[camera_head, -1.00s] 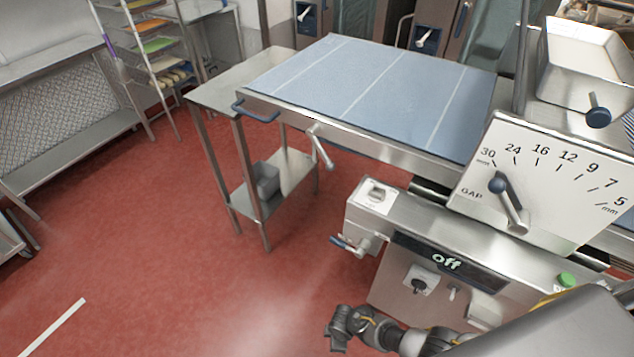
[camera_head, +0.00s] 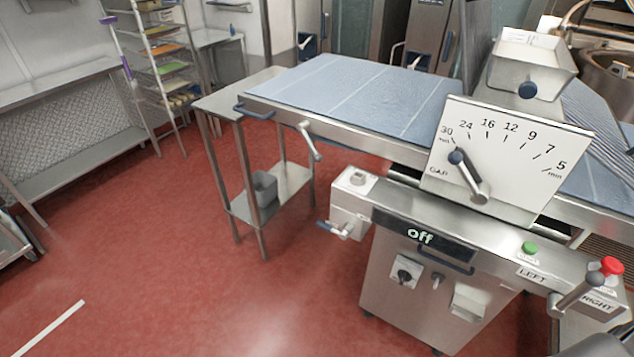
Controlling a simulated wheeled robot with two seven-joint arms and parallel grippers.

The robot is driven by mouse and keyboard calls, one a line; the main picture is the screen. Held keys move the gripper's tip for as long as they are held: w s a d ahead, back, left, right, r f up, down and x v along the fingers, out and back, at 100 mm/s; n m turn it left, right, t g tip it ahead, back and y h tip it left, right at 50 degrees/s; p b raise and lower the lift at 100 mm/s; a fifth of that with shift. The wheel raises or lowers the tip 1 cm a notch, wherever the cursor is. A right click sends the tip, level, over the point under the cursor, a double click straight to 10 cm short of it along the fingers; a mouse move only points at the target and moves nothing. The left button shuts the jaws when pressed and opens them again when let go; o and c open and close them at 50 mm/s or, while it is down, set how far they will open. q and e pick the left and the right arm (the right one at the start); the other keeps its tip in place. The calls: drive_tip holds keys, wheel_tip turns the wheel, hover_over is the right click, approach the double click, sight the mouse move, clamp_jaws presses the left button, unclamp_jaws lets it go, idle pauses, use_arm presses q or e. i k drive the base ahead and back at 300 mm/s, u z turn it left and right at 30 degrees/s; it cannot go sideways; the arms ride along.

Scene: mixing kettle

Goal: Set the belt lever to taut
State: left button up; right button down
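A dough sheeter with a blue belt (camera_head: 345,95) stands ahead of me. A silver lever (camera_head: 309,141) hangs tilted from the front edge of the belt table, near its left end. A second lever with a blue grip (camera_head: 333,228) sticks out to the left from the machine body, below the table. I cannot tell from any readable label which of them is the belt lever, nor read a taut mark. Nothing of mine touches either lever.
The gap dial (camera_head: 507,158) has a blue-knobbed pointer near 30. A green button (camera_head: 529,248), a red button (camera_head: 611,266) and a left/right lever (camera_head: 582,292) are at right. A steel side table (camera_head: 241,103) stands left; red floor is clear in front.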

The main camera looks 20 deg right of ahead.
sight(301, 127)
drive_tip(key=u, duration=0.8)
drive_tip(key=i, duration=1.05)
drive_tip(key=z, duration=0.6)
